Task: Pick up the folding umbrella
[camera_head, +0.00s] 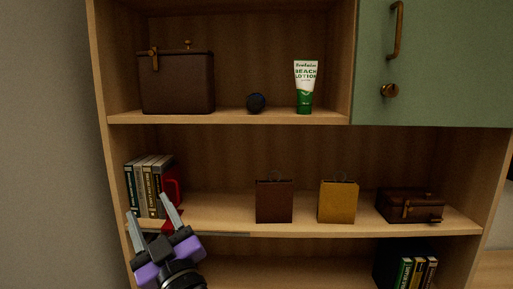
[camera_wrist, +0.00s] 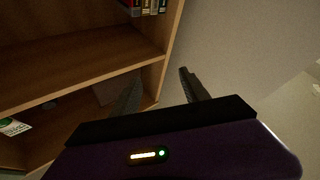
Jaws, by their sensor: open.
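I cannot clearly make out a folding umbrella.
Books (camera_head: 148,180) stand at the middle shelf's left end. Two paper bags (camera_head: 275,202) (camera_head: 338,202) and a brown case (camera_head: 410,206) stand further right. Above are a dark brown box (camera_head: 178,85), a dark ball (camera_head: 256,103) and a lotion tube (camera_head: 305,85). More books (camera_head: 417,274) stand below.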

